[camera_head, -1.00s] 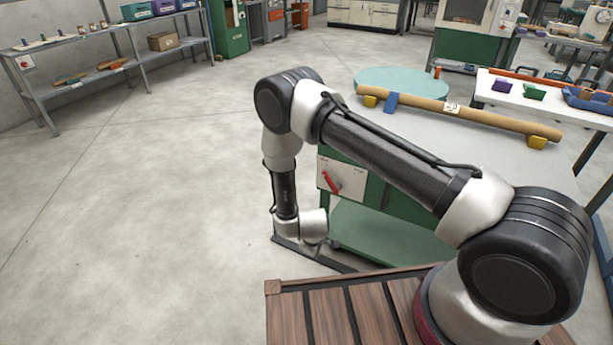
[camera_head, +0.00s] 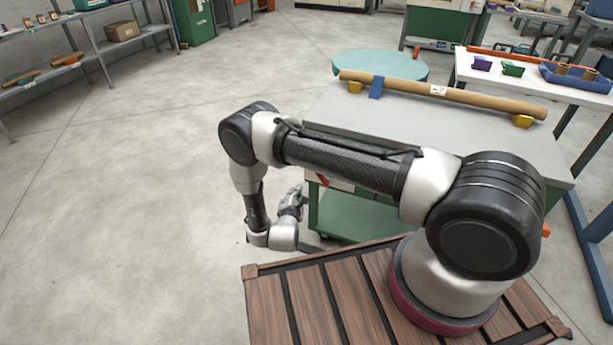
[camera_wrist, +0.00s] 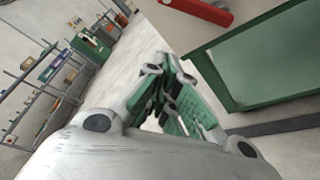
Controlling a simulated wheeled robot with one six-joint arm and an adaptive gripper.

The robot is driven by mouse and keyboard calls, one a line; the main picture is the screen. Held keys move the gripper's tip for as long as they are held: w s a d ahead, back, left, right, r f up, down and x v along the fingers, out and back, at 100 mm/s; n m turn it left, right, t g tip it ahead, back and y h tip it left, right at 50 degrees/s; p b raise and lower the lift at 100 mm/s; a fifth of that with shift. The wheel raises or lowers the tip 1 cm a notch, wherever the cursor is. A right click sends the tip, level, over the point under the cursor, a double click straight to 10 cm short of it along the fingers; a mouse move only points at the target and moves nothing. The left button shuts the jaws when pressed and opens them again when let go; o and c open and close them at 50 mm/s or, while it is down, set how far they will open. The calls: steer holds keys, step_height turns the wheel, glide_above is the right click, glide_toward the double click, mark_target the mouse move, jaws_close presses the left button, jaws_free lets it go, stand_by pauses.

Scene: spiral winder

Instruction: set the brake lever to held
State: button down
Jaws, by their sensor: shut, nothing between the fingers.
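The red brake lever (camera_head: 322,180) shows only in part in the head view, on a white plate on the front of the green machine cabinet (camera_head: 313,205). My arm hides the rest of it. In the wrist view the red lever (camera_wrist: 208,11) lies at the top edge, cut off by the frame, so its setting cannot be read. My gripper (camera_wrist: 165,75) is shut and empty, below and left of the lever in that view and apart from it. In the head view my gripper (camera_head: 293,200) is left of the cabinet front.
A cardboard-coloured tube (camera_head: 445,92) rests on yellow supports on the machine's grey top. A white table (camera_head: 540,83) with small bins stands at right. Shelving (camera_head: 95,50) stands far left. The floor (camera_head: 130,200) left of the machine is clear.

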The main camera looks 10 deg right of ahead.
steer(key=shift+w, duration=0.1)
steer(key=w+d, duration=0.6)
steer(key=w, duration=0.1)
steer(key=shift+r, duration=0.2)
stand_by(0.3)
steer(key=shift+w+d+r, duration=0.1)
